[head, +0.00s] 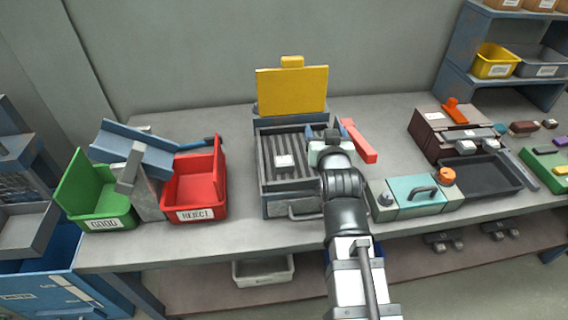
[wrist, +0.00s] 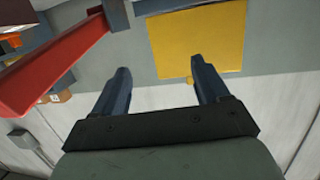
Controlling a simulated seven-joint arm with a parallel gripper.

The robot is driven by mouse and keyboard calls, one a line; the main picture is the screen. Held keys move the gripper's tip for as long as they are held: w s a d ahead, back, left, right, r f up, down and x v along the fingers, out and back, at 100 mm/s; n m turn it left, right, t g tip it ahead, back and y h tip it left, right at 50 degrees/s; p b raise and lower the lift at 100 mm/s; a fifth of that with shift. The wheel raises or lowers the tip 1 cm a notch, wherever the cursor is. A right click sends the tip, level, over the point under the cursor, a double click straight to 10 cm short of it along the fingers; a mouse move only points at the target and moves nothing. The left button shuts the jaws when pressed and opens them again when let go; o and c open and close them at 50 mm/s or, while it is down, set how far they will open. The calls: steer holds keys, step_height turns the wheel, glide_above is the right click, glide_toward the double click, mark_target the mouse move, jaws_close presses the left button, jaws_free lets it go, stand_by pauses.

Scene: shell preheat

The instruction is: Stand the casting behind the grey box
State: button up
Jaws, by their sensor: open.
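The grey box (head: 264,197) stands at mid-table, with a ribbed inside and a handle on its front. A small pale block (head: 284,161) lies on the ribs. Grey block-like pieces (head: 476,139) lie at the right by the brown box; I cannot tell which piece is the casting. My gripper (head: 324,132) is above the right rear part of the grey box. In the wrist view my gripper (wrist: 158,76) has its two fingers spread with nothing held between them, and the yellow panel (wrist: 197,38) shows beyond them.
The yellow panel (head: 292,90) stands upright at the back of the grey box. A red bar (head: 359,141) is just right of my gripper. A green bin (head: 98,205) and a red bin (head: 197,190) stand left; a teal-topped unit (head: 413,196) and black tray (head: 480,175) right.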

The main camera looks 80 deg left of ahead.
steer(key=w+a+r+m+h, duration=0.1)
steer(key=w+a+r, duration=0.55)
steer(key=a, duration=0.25)
steer(key=n+g+h, duration=0.8)
steer(key=n+h, duration=0.6)
steer(key=n, duration=0.6)
glide_toward(285, 160)
steer(key=shift+n, duration=0.3)
steer(key=x, duration=0.9)
steer(key=shift+f, duration=0.15)
steer(key=shift+c, duration=0.4)
steer(key=c, duration=1.1)
